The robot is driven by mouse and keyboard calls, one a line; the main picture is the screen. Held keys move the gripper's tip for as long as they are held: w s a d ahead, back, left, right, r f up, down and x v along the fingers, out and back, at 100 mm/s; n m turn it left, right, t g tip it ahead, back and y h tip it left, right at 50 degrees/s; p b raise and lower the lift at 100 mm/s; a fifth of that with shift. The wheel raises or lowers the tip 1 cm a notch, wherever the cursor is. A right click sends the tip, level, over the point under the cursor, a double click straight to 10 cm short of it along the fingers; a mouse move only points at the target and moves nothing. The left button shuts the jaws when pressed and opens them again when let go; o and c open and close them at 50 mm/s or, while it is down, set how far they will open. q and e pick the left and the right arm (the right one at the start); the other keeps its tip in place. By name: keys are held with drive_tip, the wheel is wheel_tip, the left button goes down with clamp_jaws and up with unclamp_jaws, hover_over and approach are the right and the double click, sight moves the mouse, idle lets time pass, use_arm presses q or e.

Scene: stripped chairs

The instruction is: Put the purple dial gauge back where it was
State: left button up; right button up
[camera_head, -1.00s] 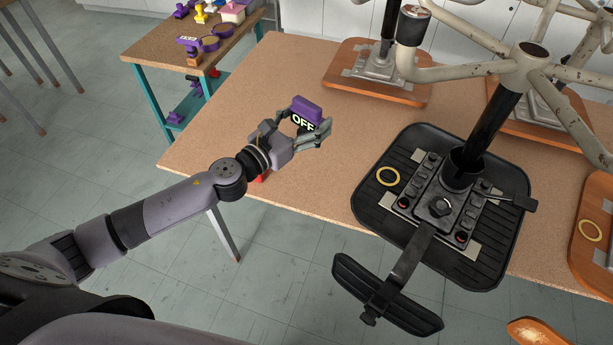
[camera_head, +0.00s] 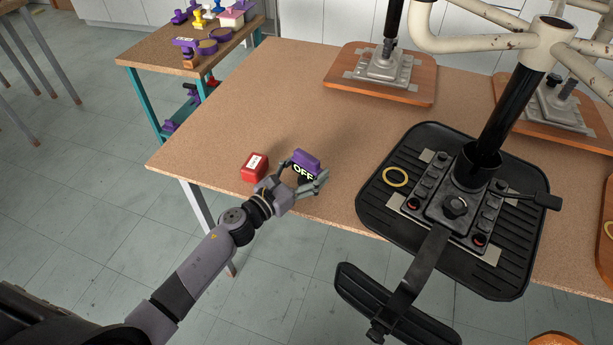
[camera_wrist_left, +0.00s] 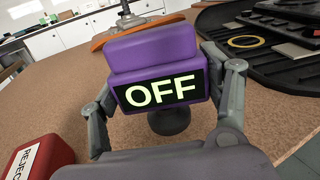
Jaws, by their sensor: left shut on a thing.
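The purple dial gauge (camera_head: 306,162) has a black panel reading OFF and sits between the fingers of my left gripper (camera_head: 308,183), over the front part of the brown table (camera_head: 250,100). In the left wrist view the gauge (camera_wrist_left: 155,55) is upright, with a dark round foot under it. The left gripper's fingers (camera_wrist_left: 165,112) close on it from both sides. I cannot tell whether the foot touches the table. My right gripper is not in view.
A red REJECT box (camera_head: 254,167) stands just left of the gauge. A black tray (camera_head: 375,205) with a chair mechanism and yellow ring (camera_head: 395,177) lies to the right. A side bench (camera_head: 150,52) at the back left holds several purple and coloured things. The table behind the gripper is clear.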

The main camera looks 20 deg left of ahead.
use_arm(q)
drive_tip(key=shift+f, duration=0.55)
drive_tip(key=shift+f+b, duration=0.2)
drive_tip(key=shift+b, duration=0.1)
drive_tip(key=o, duration=1.6)
drive_tip(key=shift+r, duration=0.15)
drive_tip(key=shift+s, duration=0.2)
drive_tip(key=shift+b+v, duration=0.95)
drive_tip(key=shift+v, duration=4.9)
